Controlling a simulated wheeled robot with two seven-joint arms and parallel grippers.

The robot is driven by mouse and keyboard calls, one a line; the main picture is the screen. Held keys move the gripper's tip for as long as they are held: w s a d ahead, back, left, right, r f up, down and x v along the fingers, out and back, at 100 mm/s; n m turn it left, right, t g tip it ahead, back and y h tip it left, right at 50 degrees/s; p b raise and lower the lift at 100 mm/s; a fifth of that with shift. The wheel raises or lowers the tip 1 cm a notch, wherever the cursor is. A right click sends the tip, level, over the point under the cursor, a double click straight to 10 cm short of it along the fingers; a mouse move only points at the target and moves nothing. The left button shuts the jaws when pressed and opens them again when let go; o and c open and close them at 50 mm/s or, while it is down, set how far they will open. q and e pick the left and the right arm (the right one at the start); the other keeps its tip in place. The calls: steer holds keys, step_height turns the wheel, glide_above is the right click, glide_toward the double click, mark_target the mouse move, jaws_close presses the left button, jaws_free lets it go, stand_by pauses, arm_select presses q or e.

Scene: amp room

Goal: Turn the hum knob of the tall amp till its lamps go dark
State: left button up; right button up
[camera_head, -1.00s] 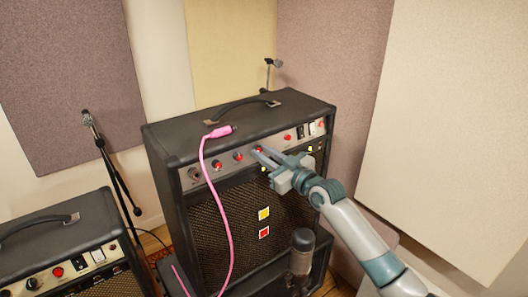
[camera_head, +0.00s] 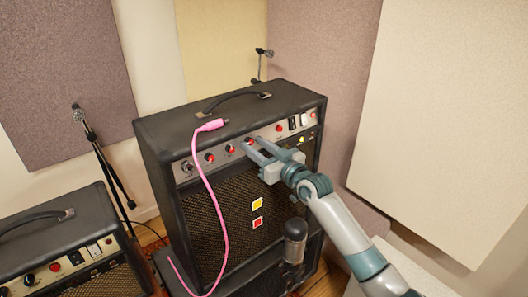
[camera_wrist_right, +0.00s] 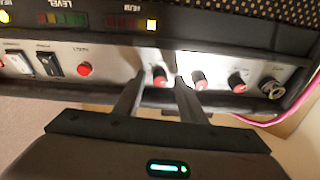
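The tall amp (camera_head: 190,120) stands upright in the middle of the head view, its control panel facing me. A row of red-capped knobs runs along it. My right gripper (camera_head: 253,147) is at the rightmost knob (camera_head: 249,141). In the right wrist view, seen upside down, the fingers of this gripper (camera_wrist_right: 159,80) stand open on either side of that knob (camera_wrist_right: 160,78), with gaps showing. The meter labelled HUM (camera_wrist_right: 132,22) has one bright yellow lamp (camera_wrist_right: 151,25); its other lamps look dim. The gripper hides this meter in the head view. My left gripper is out of view.
A pink cable (camera_head: 213,195) hangs down the amp's front from its top. A dark microphone (camera_head: 295,240) stands before the lower right. A smaller amp (camera_head: 60,235) is at left, with a microphone stand (camera_head: 105,160) behind it. A red button (camera_wrist_right: 85,69) and switches (camera_wrist_right: 48,65) adjoin the knob.

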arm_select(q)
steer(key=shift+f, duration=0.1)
arm_select(e)
steer(key=shift+s+d, duration=0.1)
